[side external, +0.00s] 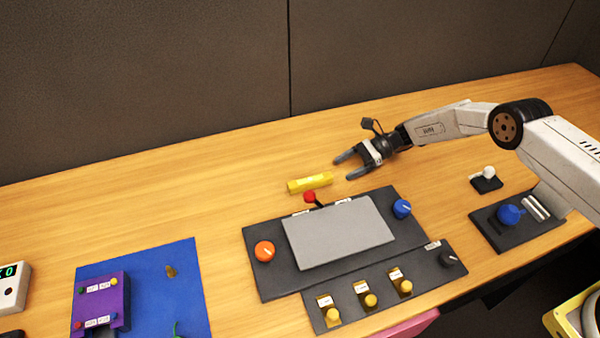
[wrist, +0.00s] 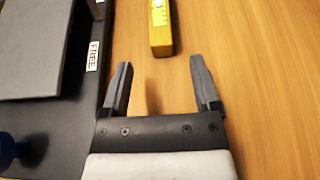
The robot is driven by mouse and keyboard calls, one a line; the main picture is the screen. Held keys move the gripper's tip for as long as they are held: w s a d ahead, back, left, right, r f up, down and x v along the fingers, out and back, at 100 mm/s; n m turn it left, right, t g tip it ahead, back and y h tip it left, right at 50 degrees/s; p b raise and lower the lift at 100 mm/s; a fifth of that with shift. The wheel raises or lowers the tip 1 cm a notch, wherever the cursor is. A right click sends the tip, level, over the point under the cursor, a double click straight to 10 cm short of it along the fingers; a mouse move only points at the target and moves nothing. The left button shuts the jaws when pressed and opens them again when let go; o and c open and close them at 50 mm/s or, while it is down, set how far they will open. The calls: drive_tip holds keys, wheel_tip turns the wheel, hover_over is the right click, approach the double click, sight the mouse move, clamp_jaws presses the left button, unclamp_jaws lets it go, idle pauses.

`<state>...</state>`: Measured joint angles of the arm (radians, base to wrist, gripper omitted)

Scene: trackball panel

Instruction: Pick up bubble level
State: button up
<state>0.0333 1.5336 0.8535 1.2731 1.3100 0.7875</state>
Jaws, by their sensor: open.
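The bubble level is a small yellow bar (side external: 310,182) lying flat on the wooden table, just behind the dark control panel. In the wrist view the bubble level (wrist: 160,28) lies ahead of the fingertips, roughly in line with the gap between them, with a pale round spot on its top; its far end is cut off by the frame. My gripper (side external: 344,167) is open and empty, to the right of the bubble level and apart from it. In the wrist view my gripper (wrist: 161,72) shows both fingers spread, with bare table between them.
The dark panel (side external: 275,283) with a grey screen (side external: 340,232), a red-topped stick (side external: 310,197), an orange knob (side external: 264,251) and a blue knob (side external: 402,208) lies close in front of the bubble level. The table behind and left of it is clear.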

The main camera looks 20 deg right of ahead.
sight(330, 174)
drive_tip(key=shift+x, duration=2.9)
drive_tip(key=shift+w+a+r, duration=0.1)
drive_tip(key=shift+r, duration=0.05)
clamp_jaws()
